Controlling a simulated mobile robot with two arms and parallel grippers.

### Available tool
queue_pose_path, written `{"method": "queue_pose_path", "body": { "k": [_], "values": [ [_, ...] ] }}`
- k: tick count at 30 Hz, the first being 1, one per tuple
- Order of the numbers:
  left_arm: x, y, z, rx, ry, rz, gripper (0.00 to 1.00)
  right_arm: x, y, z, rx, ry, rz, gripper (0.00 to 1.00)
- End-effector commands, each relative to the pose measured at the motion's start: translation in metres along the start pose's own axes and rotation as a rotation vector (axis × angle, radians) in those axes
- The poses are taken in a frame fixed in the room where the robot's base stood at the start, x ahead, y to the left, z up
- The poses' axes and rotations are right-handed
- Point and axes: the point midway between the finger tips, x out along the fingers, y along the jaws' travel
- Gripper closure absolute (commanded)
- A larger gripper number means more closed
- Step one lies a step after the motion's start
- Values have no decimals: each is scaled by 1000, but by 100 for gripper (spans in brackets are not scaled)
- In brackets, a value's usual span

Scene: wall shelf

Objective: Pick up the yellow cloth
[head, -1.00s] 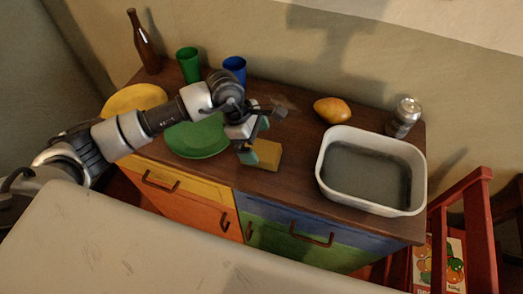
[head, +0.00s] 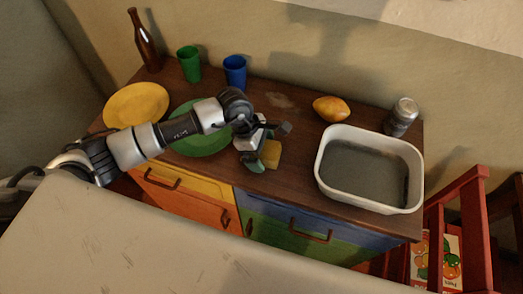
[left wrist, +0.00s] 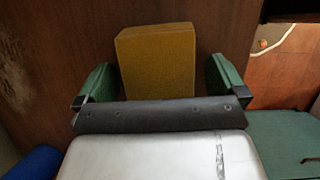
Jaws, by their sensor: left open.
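The yellow cloth (head: 273,156) lies as a small block-like piece on the brown cabinet top, right of the green plate. My left gripper (head: 270,147) is at the cloth and partly hides it in the head view. In the left wrist view, the cloth (left wrist: 157,62) stands between the two green-padded fingers of my left gripper (left wrist: 161,80). The fingers are open, with a visible gap on each side of the cloth. The cloth's lower end is hidden behind the dark gripper body. My right gripper is not in view.
A white basin (head: 371,199) stands right of the cloth, with a can (head: 401,117) and a yellow-orange fruit (head: 331,108) behind. A green plate (head: 203,140) lies under my left arm. A yellow plate (head: 136,104), bottle (head: 145,42), green cup (head: 189,64) and blue cup (head: 235,72) stand left.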

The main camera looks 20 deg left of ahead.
Motion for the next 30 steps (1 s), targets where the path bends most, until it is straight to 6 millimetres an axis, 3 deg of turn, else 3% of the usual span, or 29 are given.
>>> {"method": "queue_pose_path", "body": {
  "k": [1, 10, 22, 28, 30],
  "values": [
    [0, 0, 0, 0, 0, 0, 5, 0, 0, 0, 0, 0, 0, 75],
    [0, 0, 0, 0, 0, 0, 48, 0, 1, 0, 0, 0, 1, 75],
    [-6, 1, 3, 2, -1, 2, 49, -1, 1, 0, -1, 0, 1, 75],
    [-36, 1, 15, 5, -2, 6, 49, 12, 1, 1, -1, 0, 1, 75],
    [-42, -12, 26, 9, -3, 0, 49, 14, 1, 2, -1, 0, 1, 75]
  ]
}}
